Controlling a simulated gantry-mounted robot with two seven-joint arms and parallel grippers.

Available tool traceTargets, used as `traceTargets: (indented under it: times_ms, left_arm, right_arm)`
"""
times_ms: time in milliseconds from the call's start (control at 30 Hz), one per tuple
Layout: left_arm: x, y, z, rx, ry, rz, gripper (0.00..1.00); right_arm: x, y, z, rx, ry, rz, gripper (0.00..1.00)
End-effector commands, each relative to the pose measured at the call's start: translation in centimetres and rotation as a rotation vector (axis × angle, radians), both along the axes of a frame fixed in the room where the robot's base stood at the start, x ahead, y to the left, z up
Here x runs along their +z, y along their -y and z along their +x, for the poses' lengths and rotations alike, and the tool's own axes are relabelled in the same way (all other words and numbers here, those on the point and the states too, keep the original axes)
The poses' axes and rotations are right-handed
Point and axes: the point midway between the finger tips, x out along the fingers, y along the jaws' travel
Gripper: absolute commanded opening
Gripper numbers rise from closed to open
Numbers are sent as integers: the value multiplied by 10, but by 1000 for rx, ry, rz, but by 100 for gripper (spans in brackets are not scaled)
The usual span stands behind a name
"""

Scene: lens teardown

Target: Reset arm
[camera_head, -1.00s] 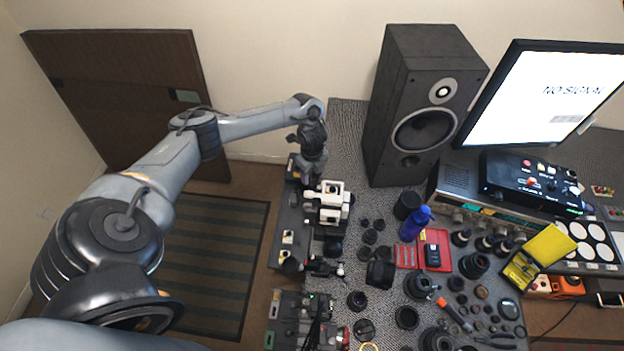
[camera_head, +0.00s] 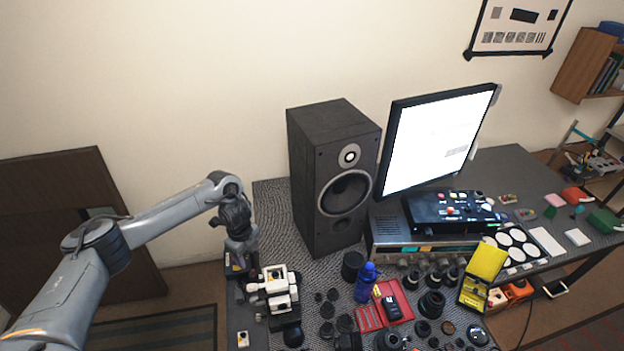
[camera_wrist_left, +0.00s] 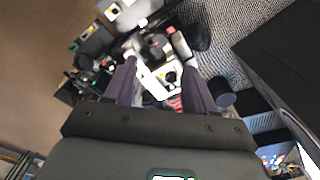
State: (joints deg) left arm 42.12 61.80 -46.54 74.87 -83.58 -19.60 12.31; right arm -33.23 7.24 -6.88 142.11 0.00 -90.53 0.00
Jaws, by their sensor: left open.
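My left arm (camera_head: 160,217) comes in from the left in the head view and bends down at the wrist. My left gripper (camera_head: 246,268) hangs over the left end of the bench beside a white device (camera_head: 278,290). In the left wrist view my gripper (camera_wrist_left: 157,68) has its two dark fingers apart, with the white device (camera_wrist_left: 158,82) visible below and between them. I see nothing held, and I cannot tell the exact gap to the device. My right gripper is in neither view.
A tall black speaker (camera_head: 330,180) stands right of my left gripper, near the monitor (camera_head: 437,140). A blue bottle (camera_head: 366,282), a red case (camera_head: 392,302) and several dark lens parts (camera_head: 432,303) crowd the bench front. The space above the bench is clear.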

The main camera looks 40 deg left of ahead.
Motion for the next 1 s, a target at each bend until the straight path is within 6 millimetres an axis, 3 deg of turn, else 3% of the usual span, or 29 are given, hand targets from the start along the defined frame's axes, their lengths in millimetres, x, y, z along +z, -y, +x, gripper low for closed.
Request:
traceTargets:
  times_ms: [167,267,367,500,600,700,833,1000]
  left_arm:
    - [-13,27,7,-42,33,-5,55]
    - [-30,65,16,-88,88,-15,55]
    - [-47,123,24,-132,173,-39,55]
    - [-57,227,23,-122,330,-112,55]
    - [-44,294,11,-20,438,-176,55]
    - [-21,335,-7,149,505,-231,55]
    - [14,350,-39,439,520,-271,55]
    - [45,329,-92,821,437,-264,55]
  right_arm:
    - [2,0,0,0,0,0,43]
    - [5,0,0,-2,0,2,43]
    - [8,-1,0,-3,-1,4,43]
    - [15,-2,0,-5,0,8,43]
    - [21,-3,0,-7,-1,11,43]
    - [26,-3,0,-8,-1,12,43]
    - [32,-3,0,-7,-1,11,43]
    - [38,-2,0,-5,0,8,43]
